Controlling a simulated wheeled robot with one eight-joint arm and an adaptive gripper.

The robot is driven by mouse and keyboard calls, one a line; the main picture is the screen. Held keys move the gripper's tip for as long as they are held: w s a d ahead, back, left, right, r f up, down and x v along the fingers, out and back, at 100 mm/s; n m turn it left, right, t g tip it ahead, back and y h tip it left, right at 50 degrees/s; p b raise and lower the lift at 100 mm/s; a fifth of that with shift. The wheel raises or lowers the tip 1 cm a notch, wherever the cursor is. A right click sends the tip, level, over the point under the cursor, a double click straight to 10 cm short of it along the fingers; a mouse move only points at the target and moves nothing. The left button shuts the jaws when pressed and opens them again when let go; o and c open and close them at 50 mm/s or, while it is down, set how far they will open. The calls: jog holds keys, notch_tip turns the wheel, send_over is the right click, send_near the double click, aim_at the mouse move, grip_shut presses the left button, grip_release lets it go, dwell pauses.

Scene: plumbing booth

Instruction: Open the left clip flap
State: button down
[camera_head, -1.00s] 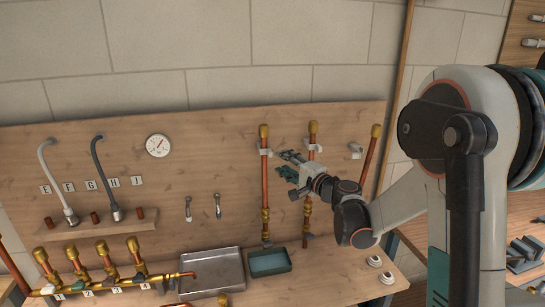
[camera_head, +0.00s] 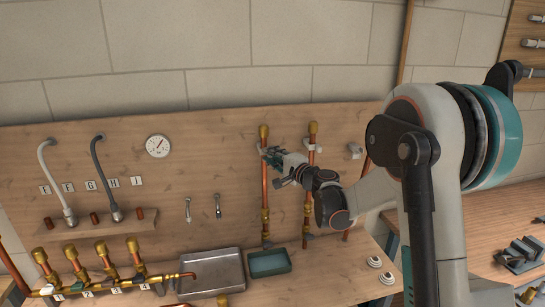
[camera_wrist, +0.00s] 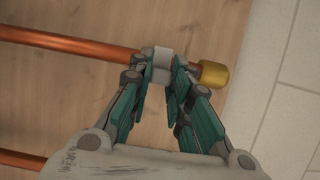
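The left copper pipe (camera_head: 264,190) stands upright against the wooden board with a brass cap (camera_head: 263,131) on top. Its clip is mostly hidden behind my gripper (camera_head: 270,154) in the head view. In the wrist view the pale clip (camera_wrist: 162,58) wraps the pipe just below the brass cap (camera_wrist: 213,75). My gripper (camera_wrist: 158,80) is open in the wrist view, its two teal-sided fingers apart. The fingertips are at the clip's near edge, one on each side. I cannot tell whether they touch it, or whether the flap is open or closed.
The middle pipe (camera_head: 307,190) with its own clip (camera_head: 311,147) stands close to my gripper's right. A third clip (camera_head: 354,151) is farther right. A metal tray (camera_head: 238,262) and a green tray (camera_head: 270,272) sit below.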

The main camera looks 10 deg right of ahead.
jog(key=shift+s+a+h, duration=0.1)
jog(key=shift+a+h, duration=0.05)
jog(key=shift+h, duration=0.25)
jog(key=m+h, duration=0.1)
jog(key=a+m+t+h+b, duration=0.1)
jog(key=h, duration=0.1)
jog(key=shift+s+a+f+m+h, duration=0.1)
jog(key=shift+s+m+h, duration=0.2)
jog(key=shift+s+m, duration=0.1)
jog(key=shift+w+a+m+g+h+b, duration=0.1)
jog(key=shift+a+m+g+h+b, duration=0.6)
jog(key=shift+m+h, duration=1.8)
jog(key=shift+s+a+m+g+h+b, duration=0.1)
jog(key=shift+a+m+g+h, duration=1.2)
jog(key=shift+h, duration=2)
jog(key=shift+w+a+m+g+h+b, duration=0.1)
jog(key=shift+a+m+g+h+b, duration=0.3)
jog(key=shift+m+g+h, duration=1.75)
jog(key=shift+m+t+h, duration=0.25)
jog(key=shift+m+h, duration=0.3)
jog(key=shift+h, duration=0.3)
jog(key=c, duration=1.5)
grip_release()
